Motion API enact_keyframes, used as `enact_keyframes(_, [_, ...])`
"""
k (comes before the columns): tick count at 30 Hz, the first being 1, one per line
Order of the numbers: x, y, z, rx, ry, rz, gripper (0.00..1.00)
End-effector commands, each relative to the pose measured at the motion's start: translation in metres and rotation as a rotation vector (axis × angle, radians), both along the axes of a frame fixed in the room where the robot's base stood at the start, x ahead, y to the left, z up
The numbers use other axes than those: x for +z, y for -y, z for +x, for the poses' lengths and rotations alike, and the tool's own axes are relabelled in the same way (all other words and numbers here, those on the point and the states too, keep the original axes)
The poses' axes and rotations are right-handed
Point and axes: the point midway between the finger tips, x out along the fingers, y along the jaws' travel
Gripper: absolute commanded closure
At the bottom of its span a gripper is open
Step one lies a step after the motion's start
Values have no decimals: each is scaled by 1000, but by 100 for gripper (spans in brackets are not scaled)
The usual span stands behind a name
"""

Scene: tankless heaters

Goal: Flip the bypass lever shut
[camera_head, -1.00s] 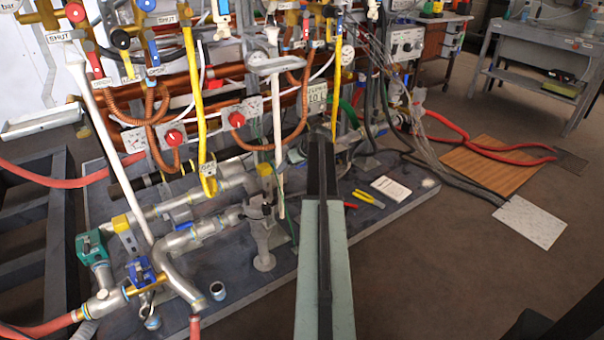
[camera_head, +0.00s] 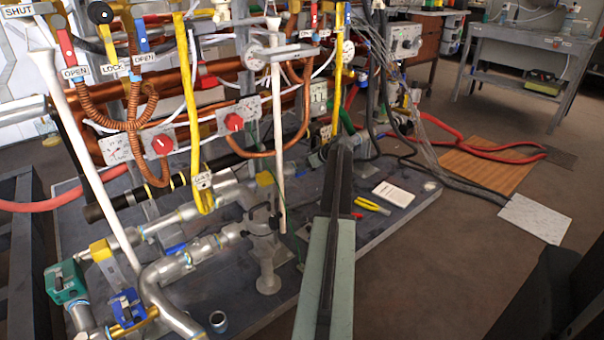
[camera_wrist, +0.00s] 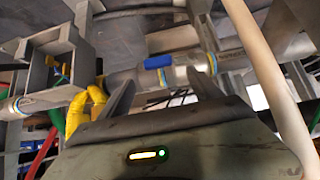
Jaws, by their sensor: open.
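No label reading bypass is legible, so I cannot tell which lever it is. A blue lever handle (camera_wrist: 158,61) on a silver pipe shows in the wrist view, beyond and between my fingertips. My gripper (camera_wrist: 160,78) is open and empty, with the blue handle apart from both fingers. In the head view, my arm reaches up the middle toward the pipework, and the gripper's fingers cannot be made out. A red lever (camera_head: 66,47) and a blue lever (camera_head: 140,34) are at the upper left, above OPEN labels. A blue valve (camera_head: 128,305) and a teal valve (camera_head: 65,281) sit low at the left.
Yellow hose (camera_wrist: 77,112) is close to my left finger, and a pale rod (camera_wrist: 262,70) crosses at right in the wrist view. The dark base slab (camera_head: 405,212) holds yellow-handled pliers (camera_head: 371,206).

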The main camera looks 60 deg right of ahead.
Motion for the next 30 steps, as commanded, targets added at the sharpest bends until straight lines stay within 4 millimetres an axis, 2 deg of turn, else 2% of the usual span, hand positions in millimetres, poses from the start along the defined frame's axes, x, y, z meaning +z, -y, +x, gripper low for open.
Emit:
enact_keyframes(1, [-10,3,4,0,0,0,26])
enact_keyframes(9, [-47,17,35,-4,0,-1,26])
enact_keyframes(12, [-52,19,41,-6,0,0,26])
enact_keyframes(19, [-49,19,42,-7,0,0,26])
enact_keyframes(20, [-49,19,42,-7,0,0,32])
enact_keyframes(27, [-49,19,41,-7,-1,0,99])
enact_keyframes(30, [-49,23,35,-14,-1,0,100])
